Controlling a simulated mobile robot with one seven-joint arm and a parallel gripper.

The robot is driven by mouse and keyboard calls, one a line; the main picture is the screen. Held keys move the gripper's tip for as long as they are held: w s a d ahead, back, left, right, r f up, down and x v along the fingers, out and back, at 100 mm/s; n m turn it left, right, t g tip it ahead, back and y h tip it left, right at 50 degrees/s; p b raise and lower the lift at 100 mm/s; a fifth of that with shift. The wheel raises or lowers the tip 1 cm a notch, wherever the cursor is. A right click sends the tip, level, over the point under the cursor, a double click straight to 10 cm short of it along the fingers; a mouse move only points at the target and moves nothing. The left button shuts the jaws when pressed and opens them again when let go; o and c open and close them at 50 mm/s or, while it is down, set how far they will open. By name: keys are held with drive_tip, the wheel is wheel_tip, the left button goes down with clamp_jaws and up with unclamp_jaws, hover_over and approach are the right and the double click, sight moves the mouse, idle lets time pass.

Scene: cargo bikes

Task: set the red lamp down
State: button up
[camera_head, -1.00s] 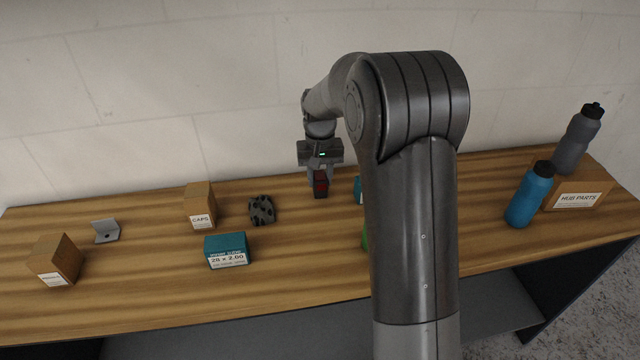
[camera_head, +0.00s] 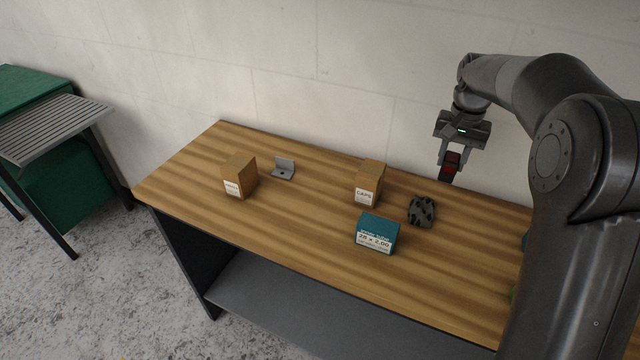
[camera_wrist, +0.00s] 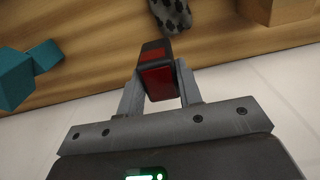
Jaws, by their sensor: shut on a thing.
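The red lamp (camera_head: 452,163) is a small black block with a red face. My gripper (camera_head: 453,158) is shut on it near the back edge of the wooden bench (camera_head: 300,215). In the wrist view, the lamp (camera_wrist: 157,72) sits between the two fingers of my gripper (camera_wrist: 159,88), with wood beyond it. I cannot tell whether its lower end touches the bench top.
A dark, patterned pedal-like part (camera_head: 421,211) lies left of the lamp. The CAPS box (camera_head: 369,183), a teal tube box (camera_head: 377,233), a grey bracket (camera_head: 284,168) and another cardboard box (camera_head: 240,177) stand farther left. Bare wood lies between them.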

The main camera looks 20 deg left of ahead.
drive_tip(key=s+a, duration=0.2)
drive_tip(key=a, duration=0.8)
drive_tip(key=s+a, duration=0.2)
drive_tip(key=a, duration=0.9)
drive_tip(key=a+f, duration=0.2)
drive_tip(key=a, duration=0.2)
drive_tip(key=s+a+f, duration=0.1)
drive_tip(key=a+f, duration=0.1)
drive_tip(key=a, duration=0.2)
drive_tip(key=a+f, duration=0.3)
drive_tip(key=shift+s+a, duration=0.35)
drive_tip(key=shift+a, duration=0.05)
drive_tip(key=shift+f, duration=1.7)
drive_tip(key=shift+f, duration=0.15)
drive_tip(key=o, duration=1)
